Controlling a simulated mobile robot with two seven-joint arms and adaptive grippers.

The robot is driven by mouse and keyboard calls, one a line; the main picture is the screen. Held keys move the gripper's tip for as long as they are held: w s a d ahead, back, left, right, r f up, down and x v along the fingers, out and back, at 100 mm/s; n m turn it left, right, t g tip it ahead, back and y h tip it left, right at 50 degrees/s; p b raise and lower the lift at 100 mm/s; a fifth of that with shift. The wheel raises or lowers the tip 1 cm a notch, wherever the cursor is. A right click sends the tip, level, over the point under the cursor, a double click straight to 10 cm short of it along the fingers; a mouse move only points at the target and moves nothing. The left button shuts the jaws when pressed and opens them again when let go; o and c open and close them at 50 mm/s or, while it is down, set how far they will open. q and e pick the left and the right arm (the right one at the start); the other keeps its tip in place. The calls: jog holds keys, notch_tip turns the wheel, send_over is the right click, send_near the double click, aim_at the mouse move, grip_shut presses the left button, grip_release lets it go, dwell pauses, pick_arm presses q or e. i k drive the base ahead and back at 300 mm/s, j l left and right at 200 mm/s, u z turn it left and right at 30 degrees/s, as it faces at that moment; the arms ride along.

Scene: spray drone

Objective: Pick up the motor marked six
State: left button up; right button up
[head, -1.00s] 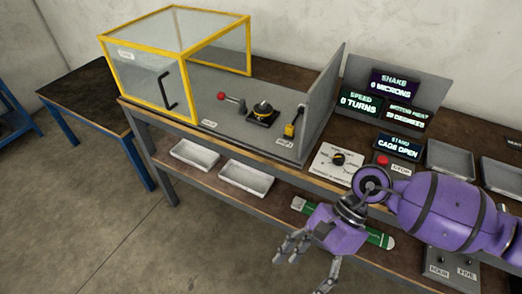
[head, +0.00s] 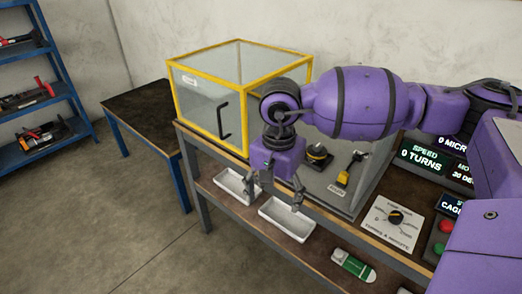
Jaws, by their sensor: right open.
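No motor marked six can be made out in the head view. A dark round motor-like part with a brass-coloured middle (head: 318,155) sits on the grey bench bed; no mark on it can be read. My right gripper (head: 274,196) hangs open and empty, fingers pointing down, over the front edge of the bench. It is to the left of that part and in front of it. My right arm hides part of the bed and the back of the bench. My left gripper is not in view.
A clear cage with yellow edges (head: 222,137) stands on the bench. Two white trays (head: 290,218) and a green-and-white item (head: 353,265) lie on the lower shelf. A yellow-handled lever (head: 350,170), dial plate (head: 396,218) and red button (head: 446,226) are to the right.

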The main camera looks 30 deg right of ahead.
aim_at(315, 158)
jog(key=u, duration=0.45)
jog(key=l+u, duration=0.1)
jog(key=u, duration=0.85)
jog(key=l+u, duration=0.15)
jog(key=u, duration=0.75)
jog(key=l+u, duration=0.1)
jog(key=u, duration=0.8)
jog(key=k+l+u, duration=0.3)
jog(key=k+z, duration=0.1)
jog(key=z, duration=0.85)
jog(key=k+l+z, duration=0.1)
jog(key=z, duration=0.4)
jog(key=k+l+z, duration=0.1)
jog(key=z, duration=0.35)
jog(key=l+z, duration=0.1)
jog(key=z, duration=0.4)
jog(key=k+l+z, duration=0.1)
jog(key=z, duration=0.35)
jog(key=l+z, duration=0.15)
jog(key=z, duration=0.35)
